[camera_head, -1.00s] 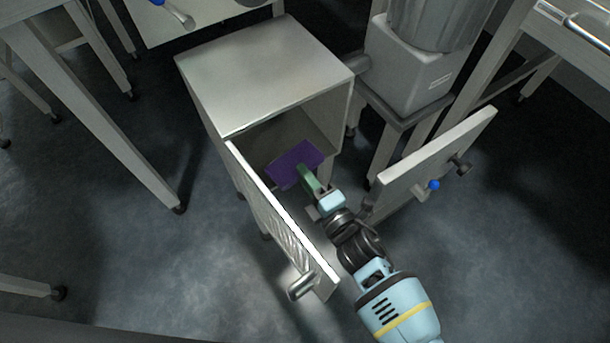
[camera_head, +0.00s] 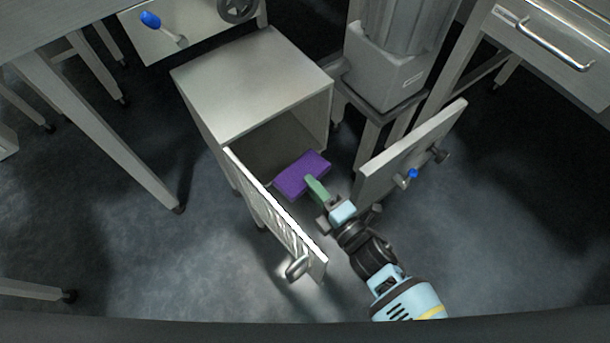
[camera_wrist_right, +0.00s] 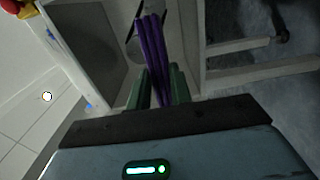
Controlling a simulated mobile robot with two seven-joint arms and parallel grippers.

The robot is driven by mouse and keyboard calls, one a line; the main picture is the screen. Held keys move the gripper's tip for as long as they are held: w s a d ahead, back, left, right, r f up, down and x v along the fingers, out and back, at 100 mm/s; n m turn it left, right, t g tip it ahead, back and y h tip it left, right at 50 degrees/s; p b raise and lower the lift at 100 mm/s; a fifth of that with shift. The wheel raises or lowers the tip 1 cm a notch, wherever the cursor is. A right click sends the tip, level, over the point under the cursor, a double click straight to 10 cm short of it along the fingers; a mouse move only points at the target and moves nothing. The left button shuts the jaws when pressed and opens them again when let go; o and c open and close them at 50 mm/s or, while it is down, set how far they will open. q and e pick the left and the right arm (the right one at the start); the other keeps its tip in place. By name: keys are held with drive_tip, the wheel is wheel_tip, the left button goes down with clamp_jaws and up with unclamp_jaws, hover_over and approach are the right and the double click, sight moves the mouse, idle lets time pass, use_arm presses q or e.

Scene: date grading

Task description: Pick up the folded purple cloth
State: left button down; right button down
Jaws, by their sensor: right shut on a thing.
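The folded purple cloth (camera_head: 301,175) is at the front opening of a grey cabinet, lying flat in my grasp. It also shows edge-on in the right wrist view (camera_wrist_right: 152,50), its folded layers between the green fingers. My right gripper (camera_head: 314,184) is shut on the near edge of the cloth. The fingertips (camera_wrist_right: 155,88) also show in the right wrist view. I cannot tell from the head view whether the cloth still touches the cabinet floor. My left gripper is not in view.
The open cabinet (camera_head: 250,80) has one door (camera_head: 275,215) swung out on the left and another door (camera_head: 410,155) standing at the right. My arm passes between them. A grey machine (camera_head: 385,65) on a stand is at the right. Open floor lies in front.

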drive_tip(key=s+d+r+p, duration=0.2)
drive_tip(key=s+d+p, duration=0.1)
drive_tip(key=s+d, duration=0.1)
drive_tip(key=shift+s+d+r, duration=0.15)
drive_tip(key=shift+s+r, duration=0.15)
drive_tip(key=shift+s, duration=0.6)
